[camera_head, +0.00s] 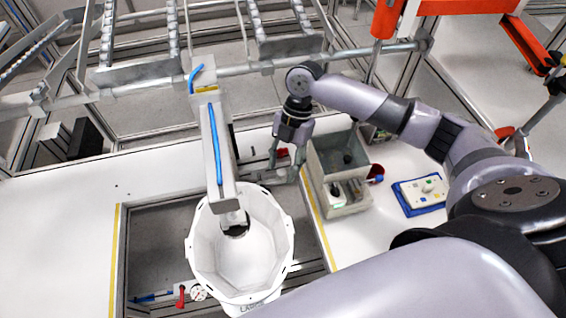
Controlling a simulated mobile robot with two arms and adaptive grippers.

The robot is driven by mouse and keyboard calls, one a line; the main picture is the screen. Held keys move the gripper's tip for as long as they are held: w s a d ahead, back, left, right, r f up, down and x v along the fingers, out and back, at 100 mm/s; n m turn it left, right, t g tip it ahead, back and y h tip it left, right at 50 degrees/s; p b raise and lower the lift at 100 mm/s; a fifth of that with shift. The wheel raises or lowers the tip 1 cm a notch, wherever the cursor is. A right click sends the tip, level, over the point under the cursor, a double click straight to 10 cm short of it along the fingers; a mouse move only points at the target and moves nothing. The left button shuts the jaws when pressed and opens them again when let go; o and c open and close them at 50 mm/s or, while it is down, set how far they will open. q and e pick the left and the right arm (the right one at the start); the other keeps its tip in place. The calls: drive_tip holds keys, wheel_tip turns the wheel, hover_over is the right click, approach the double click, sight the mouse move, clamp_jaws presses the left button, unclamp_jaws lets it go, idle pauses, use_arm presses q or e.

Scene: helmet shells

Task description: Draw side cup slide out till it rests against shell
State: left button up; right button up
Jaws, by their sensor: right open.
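A white, many-sided shell (204,253) stands open side up in a recess of the white table. A grey column (213,150) with a blue hose reaches down to the shell's upper rim. A dark round cup-like part (236,230) shows inside the shell below the column's end. A grey slide-like part (255,175) sits right of the column, above the shell's rim; I cannot tell whether it is the side cup slide. My right gripper (286,168) is open, pointing down at this part's right end; contact is unclear. My left gripper is not in view.
A grey bin (357,206) with small parts stands close right of my right gripper. A blue tray (423,208) with a light plate lies farther right. A metal rail (150,82) crosses behind. The table's left side (60,225) is clear.

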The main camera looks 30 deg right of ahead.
drive_tip(key=shift+a+f, duration=0.15)
drive_tip(key=shift+f, duration=0.25)
drive_tip(key=shift+c, duration=0.2)
clamp_jaws()
idle(0.5)
